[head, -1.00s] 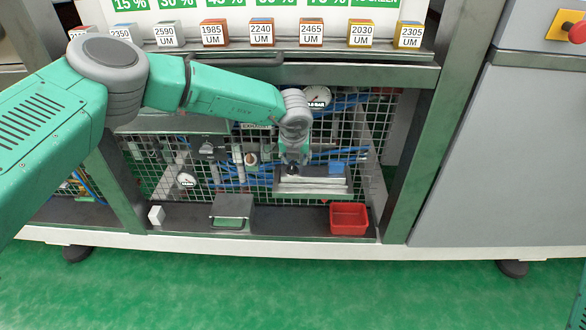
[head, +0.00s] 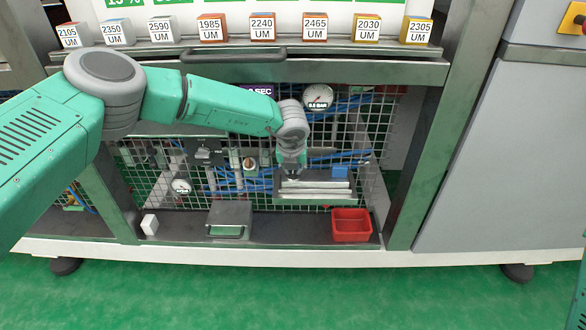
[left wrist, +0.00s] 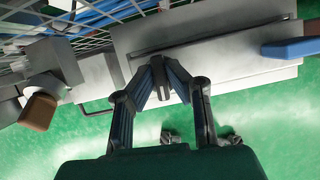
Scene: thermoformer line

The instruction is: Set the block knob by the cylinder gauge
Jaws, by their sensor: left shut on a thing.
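My left gripper (head: 291,174) reaches down to the left part of a grey metal block (head: 318,188) in front of the wire mesh. In the left wrist view its fingers (left wrist: 163,84) are closed on a small dark grey knob (left wrist: 161,75) at the edge of the pale metal block (left wrist: 222,48). The fingers hide part of the knob, so its setting cannot be read. A round white gauge (head: 318,97) labelled 0.5 BAR is above, behind the mesh. A smaller gauge (head: 181,187) is at lower left; I cannot tell which is the cylinder gauge. My right gripper is not in view.
Blue hoses run behind the mesh. Steel posts flank the opening.

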